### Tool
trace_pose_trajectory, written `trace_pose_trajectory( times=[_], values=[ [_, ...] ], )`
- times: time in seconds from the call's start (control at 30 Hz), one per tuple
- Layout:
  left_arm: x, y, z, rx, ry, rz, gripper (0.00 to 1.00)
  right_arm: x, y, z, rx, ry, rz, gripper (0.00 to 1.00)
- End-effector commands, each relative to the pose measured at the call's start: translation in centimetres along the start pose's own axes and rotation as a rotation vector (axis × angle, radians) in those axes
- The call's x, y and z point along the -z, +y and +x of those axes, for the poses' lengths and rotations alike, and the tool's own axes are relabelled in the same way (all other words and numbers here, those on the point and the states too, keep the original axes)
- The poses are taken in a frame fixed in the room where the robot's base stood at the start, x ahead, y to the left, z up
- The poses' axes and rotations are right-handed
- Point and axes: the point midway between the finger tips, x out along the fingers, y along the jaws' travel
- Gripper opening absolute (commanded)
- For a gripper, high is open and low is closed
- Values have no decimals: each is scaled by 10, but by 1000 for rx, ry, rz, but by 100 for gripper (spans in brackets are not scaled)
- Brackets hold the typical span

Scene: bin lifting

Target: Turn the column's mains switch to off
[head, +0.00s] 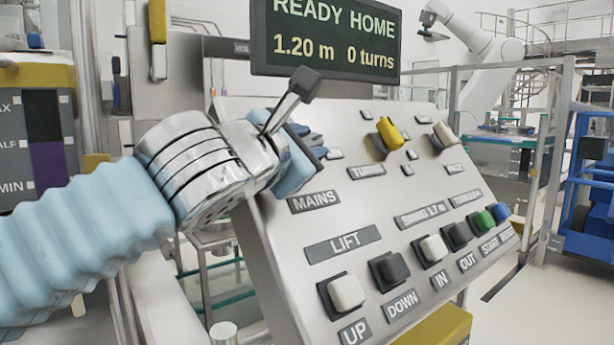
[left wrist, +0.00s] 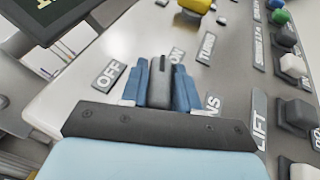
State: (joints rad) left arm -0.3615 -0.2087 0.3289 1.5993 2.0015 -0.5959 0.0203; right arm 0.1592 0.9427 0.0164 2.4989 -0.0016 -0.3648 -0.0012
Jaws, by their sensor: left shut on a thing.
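The mains switch (left wrist: 161,90) is a dark grey knob with a line on its top. It stands on the sloping grey panel between the OFF label (left wrist: 109,76) and the ON label (left wrist: 177,56) in the left wrist view. My left gripper (left wrist: 162,82) is shut on the knob, with one blue finger on each side of it. In the head view my left gripper (head: 313,139) is at the panel's upper left, above the MAINS label (head: 314,202), and hides most of the knob. My right gripper is in neither view.
A yellow knob (head: 389,133) and a pale knob (head: 444,134) stand to the right. Several buttons line the panel's lower edge, including a white UP button (head: 346,291). The display (head: 325,38) above reads READY HOME, 1.20 m, 0 turns.

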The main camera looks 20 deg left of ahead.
Motion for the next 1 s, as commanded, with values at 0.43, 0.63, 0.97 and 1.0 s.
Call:
trace_pose_trajectory(
  times=[0.43,0.63,0.97,1.0],
  values=[
    [10,-11,4,-385,12,-160,0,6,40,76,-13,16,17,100],
    [7,-11,5,-558,11,-234,0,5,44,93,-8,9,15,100],
    [5,-9,5,-816,13,-340,0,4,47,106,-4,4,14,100],
    [5,-9,5,-841,13,-350,0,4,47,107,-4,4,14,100]
  ],
)
